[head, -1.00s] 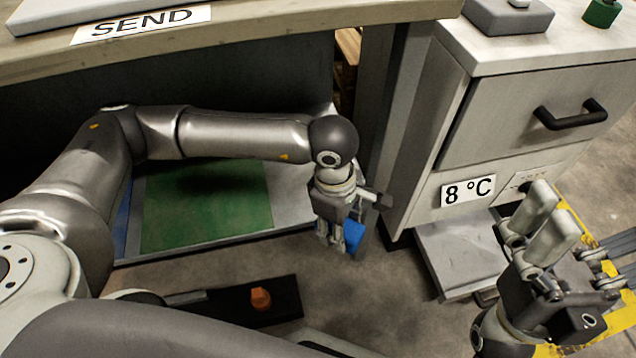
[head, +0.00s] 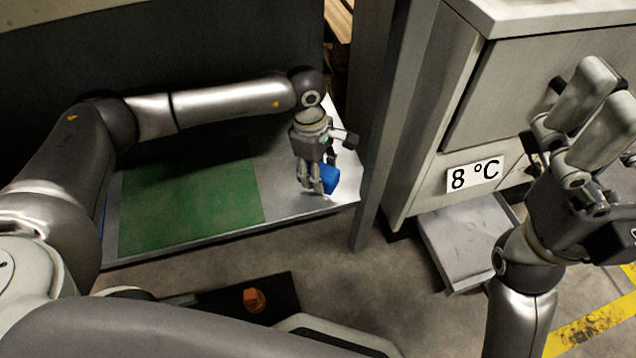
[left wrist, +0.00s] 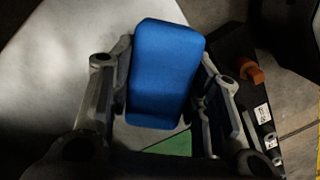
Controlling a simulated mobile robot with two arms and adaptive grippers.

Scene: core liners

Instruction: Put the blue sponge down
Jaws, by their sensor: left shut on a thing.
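The blue sponge (head: 330,179) is between the fingers of my left gripper (head: 317,188). In the left wrist view the sponge (left wrist: 162,72) fills the space between the two fingers, which are shut on it. In the head view they are over the right end of a low grey shelf (head: 285,207), right of a green mat (head: 190,205). I cannot tell whether the sponge touches the shelf. My right gripper (head: 590,115) is at the right of the head view, with its two fingers apart and nothing visible between them.
A grey cabinet with an 8 °C label (head: 475,175) stands to the right, with a low grey step (head: 465,240) at its foot. A grey post (head: 375,150) stands close to the left gripper's right. An orange object (head: 254,300) sits on a black tray (head: 285,288) in front.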

